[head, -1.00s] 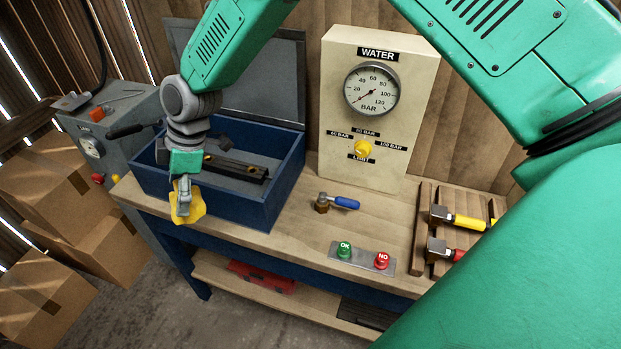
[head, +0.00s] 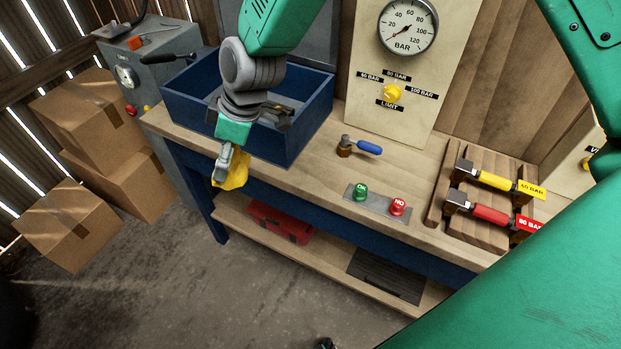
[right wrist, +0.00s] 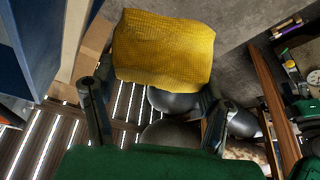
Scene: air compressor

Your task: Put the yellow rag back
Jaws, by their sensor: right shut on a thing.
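The yellow rag (head: 236,171) hangs from my right gripper (head: 228,163), which is shut on it, just in front of the workbench's front edge and below the blue box. In the right wrist view the rag (right wrist: 165,48) spans the area beyond the two dark fingers of the gripper (right wrist: 157,96). The open blue box (head: 300,140) stands on the left of the workbench (head: 325,185). My right arm hides part of its inside. My left gripper is not in view.
A brass valve with a blue handle (head: 368,148), a green and red button plate (head: 378,202) and a wooden rack (head: 440,212) sit on the bench. A red case (head: 280,222) lies on the lower shelf (head: 335,265). Cardboard boxes (head: 70,225) stand left. The floor in front is clear.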

